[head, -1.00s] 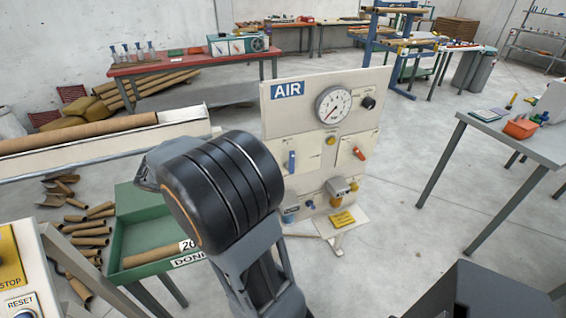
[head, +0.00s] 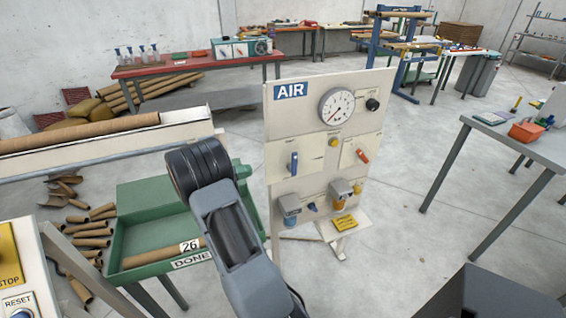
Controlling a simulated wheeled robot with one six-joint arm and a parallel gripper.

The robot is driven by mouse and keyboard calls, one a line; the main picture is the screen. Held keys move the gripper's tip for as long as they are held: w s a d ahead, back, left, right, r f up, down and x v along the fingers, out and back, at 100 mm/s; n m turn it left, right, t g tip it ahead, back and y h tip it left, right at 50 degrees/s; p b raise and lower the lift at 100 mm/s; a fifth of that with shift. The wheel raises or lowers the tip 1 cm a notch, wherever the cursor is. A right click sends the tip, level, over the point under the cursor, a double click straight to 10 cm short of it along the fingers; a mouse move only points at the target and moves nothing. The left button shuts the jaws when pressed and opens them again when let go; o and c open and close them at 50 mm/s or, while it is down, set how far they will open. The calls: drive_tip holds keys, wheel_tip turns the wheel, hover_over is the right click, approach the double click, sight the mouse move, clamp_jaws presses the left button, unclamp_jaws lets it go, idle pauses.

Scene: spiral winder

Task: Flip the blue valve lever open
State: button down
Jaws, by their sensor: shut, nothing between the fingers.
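The blue valve lever (head: 294,163) is on the left plate of the cream AIR panel (head: 290,118) in the head view. It stands upright, with its handle close to vertical. Faint markings beside it are too small to read. A red lever (head: 363,156) sits tilted on the plate to its right. My arm rises from the bottom, left of the panel, and does not cover the blue lever. My gripper cannot be made out in this view, and nothing is seen touching the lever.
The panel also carries a gauge (head: 337,106), a black knob (head: 372,104), a yellow button (head: 334,142) and a small blue knob (head: 312,207). A green DONE tray (head: 140,205) stands left. A grey table (head: 530,140) stands right. Floor between panel and table is clear.

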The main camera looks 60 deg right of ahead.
sight(292, 160)
drive_tip(key=x, duration=1.4)
drive_tip(key=shift+p, duration=0.4)
